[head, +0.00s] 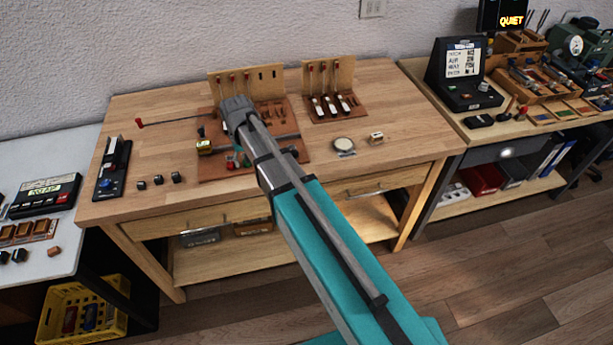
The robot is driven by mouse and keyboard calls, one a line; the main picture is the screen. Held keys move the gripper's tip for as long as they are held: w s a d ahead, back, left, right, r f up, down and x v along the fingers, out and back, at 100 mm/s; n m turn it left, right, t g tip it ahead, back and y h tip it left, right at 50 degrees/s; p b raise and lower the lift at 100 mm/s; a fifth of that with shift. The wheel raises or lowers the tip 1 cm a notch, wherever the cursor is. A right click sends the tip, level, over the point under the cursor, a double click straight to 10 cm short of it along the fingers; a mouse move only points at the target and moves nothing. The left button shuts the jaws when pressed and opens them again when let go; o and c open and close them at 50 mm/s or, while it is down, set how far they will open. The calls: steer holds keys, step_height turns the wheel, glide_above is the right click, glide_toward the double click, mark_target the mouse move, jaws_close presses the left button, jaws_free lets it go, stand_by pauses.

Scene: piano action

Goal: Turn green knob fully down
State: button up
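A small green knob (245,161) shows low on the brown board (212,171) on the wooden bench, close to the left edge of my arm. A red knob (230,163) is just left of it. The green knob is small and partly crowded by my arm, so I cannot tell how far it is turned. My gripper (236,108) is at the end of my arm, over the upper part of the board and beyond the green knob. Its fingertips are hidden, so I cannot see whether it is open or holds anything.
An upright wooden panel with red-topped rods (250,78) stands behind the board, and a second rod unit (330,90) stands right of it. A round white-topped disc (343,143) and small blocks (158,180) lie on the bench. Bare bench top (400,130) shows at right.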

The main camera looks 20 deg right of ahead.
steer(key=m, duration=0.8)
step_height(320, 180, up, 14)
steer(key=p, duration=1.4)
steer(key=s+d+f+n+b, duration=0.3)
steer(key=s+d+f+b, duration=0.1)
steer(key=s+d, duration=0.3)
steer(key=s+d+f+n+b, duration=0.3)
steer(key=s+d+f+b, duration=0.2)
steer(key=s+d, duration=0.2)
steer(key=shift+s+d+f, duration=0.15)
steer(key=shift+s+d, duration=0.15)
steer(key=shift+s, duration=0.6)
stand_by(2.0)
